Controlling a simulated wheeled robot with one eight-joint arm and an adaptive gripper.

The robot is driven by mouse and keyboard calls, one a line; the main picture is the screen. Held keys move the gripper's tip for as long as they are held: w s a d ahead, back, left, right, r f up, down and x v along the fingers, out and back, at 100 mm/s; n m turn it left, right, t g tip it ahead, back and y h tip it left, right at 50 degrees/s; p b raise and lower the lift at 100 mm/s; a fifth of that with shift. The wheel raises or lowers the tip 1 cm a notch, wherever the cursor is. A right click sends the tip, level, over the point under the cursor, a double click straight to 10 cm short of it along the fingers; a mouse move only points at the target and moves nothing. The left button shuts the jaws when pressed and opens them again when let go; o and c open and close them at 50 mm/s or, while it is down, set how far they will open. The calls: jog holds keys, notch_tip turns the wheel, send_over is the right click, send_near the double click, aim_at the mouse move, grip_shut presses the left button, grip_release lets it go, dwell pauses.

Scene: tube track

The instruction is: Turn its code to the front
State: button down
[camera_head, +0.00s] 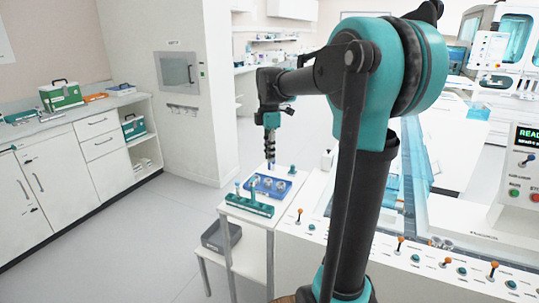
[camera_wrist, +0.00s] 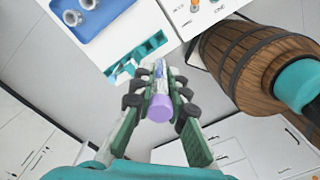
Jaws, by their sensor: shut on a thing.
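My gripper (camera_wrist: 159,100) is shut on a tube with a purple cap (camera_wrist: 160,108). The cap faces the wrist camera, and the pale tube body (camera_wrist: 159,68) runs away from it between the fingers. A label or code cannot be made out on it. In the head view my gripper (camera_head: 270,150) points down above the blue tray, and the tube is too small there to read. The teal rack (camera_head: 248,206) stands in front of the tray on the small white table; it also shows in the wrist view (camera_wrist: 150,50), beyond the fingers.
The blue tray (camera_head: 258,183) holds round pale pieces, also seen in the wrist view (camera_wrist: 118,5). A small upright item (camera_head: 292,170) stands behind it. A dark grey bin (camera_head: 220,236) sits below the table. A bench with orange-topped switches (camera_head: 400,243) lies to the right.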

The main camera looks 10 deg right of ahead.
jog(key=shift+f, duration=0.15)
jog(key=shift+f, duration=9.55)
jog(key=n, duration=1.1)
jog(key=shift+f, duration=0.2)
